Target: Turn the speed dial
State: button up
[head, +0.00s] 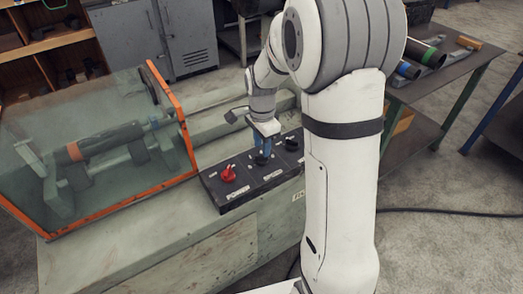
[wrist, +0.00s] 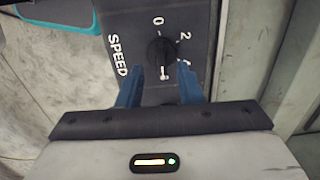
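The speed dial (wrist: 161,50) is a round black knob on a dark panel marked SPEED, with 0 and 2 legible beside it in the wrist view. In the head view its dark knob (head: 262,160) shows just below my gripper (head: 263,147), in the middle section of the control panel. My gripper (wrist: 160,68) has two blue fingers spread apart, with the dial between and just beyond their tips in the picture. I cannot tell whether either finger touches the dial. A pale mark shows on the dial's near side.
The control panel (head: 217,189) also carries a red knob (head: 228,174) on the left and a black knob (head: 291,144) on the right. A clear guard with an orange frame (head: 177,112) stands left over a machine. A side table (head: 452,68) holds pipes at right.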

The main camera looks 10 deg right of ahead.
jog(key=shift+r, duration=2.15)
jog(key=shift+s+r, duration=0.1)
